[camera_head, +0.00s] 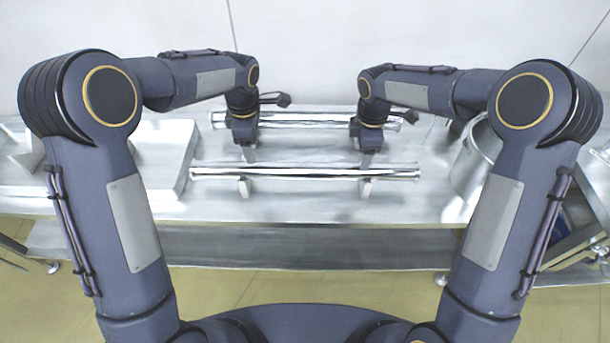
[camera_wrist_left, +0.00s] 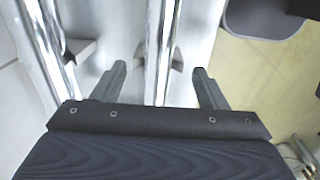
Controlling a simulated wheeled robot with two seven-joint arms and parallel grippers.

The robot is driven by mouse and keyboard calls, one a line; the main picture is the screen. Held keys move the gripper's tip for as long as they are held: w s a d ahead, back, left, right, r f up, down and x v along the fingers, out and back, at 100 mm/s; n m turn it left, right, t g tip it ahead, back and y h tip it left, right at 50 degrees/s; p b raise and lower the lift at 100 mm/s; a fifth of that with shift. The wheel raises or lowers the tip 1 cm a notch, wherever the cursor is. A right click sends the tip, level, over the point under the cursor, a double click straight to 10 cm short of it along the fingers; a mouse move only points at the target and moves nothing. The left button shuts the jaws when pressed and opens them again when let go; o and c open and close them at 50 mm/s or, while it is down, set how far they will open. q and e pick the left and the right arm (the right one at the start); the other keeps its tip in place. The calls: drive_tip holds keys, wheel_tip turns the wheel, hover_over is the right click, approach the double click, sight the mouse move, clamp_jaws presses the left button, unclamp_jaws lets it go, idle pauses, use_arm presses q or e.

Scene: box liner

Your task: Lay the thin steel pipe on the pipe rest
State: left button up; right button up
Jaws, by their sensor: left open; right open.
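The thin steel pipe (camera_head: 305,172) lies level across two grey supports of a pipe rest (camera_head: 366,188) near the table's front. A thicker-looking shiny pipe (camera_head: 300,119) lies parallel behind it, partly hidden by my grippers. My left gripper (camera_head: 248,155) is open above the left part of the front pipe. In the left wrist view, that pipe (camera_wrist_left: 160,50) runs between the open fingers (camera_wrist_left: 159,70), and the thicker pipe (camera_wrist_left: 47,45) is to the left. My right gripper (camera_head: 366,159) is open above the right part of the front pipe. Contact with the pipe cannot be told.
A pale tray-like block (camera_head: 150,155) stands on the metal table (camera_head: 305,208) at the left. A round metal container (camera_head: 474,160) stands at the right, partly behind my right arm.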

drive_tip(key=shift+r, duration=1.35)
use_arm(q)
drive_tip(key=shift+r, duration=0.1)
drive_tip(key=s+a+r+m+t+h, duration=0.1)
drive_tip(key=s+a+r+m, duration=0.3)
drive_tip(key=s+r, duration=0.3)
drive_tip(key=s+a+r+m+t+h, duration=0.15)
drive_tip(key=s+a+r+m, duration=0.25)
drive_tip(key=s, duration=0.4)
use_arm(e)
drive_tip(key=s+d+r+m+t+y, duration=0.1)
drive_tip(key=s+d+r+m, duration=0.4)
drive_tip(key=s, duration=0.3)
drive_tip(key=s+d+r+m+t+y, duration=0.1)
drive_tip(key=s+d+r+m, duration=0.2)
drive_tip(key=s+r+m, duration=0.4)
use_arm(q)
drive_tip(key=s+d+m+t+h, duration=0.1)
drive_tip(key=s+m+t, duration=0.2)
drive_tip(key=s+m, duration=0.5)
drive_tip(key=s+f, duration=0.1)
drive_tip(key=s, duration=0.5)
drive_tip(key=shift+s, duration=0.25)
use_arm(e)
drive_tip(key=s+a+f+m+t+y, duration=0.1)
drive_tip(key=s+m, duration=0.6)
drive_tip(key=s, duration=0.7)
drive_tip(key=shift+s+f+m+t+y, duration=0.35)
drive_tip(key=shift+f+t, duration=0.2)
drive_tip(key=shift+t, duration=0.65)
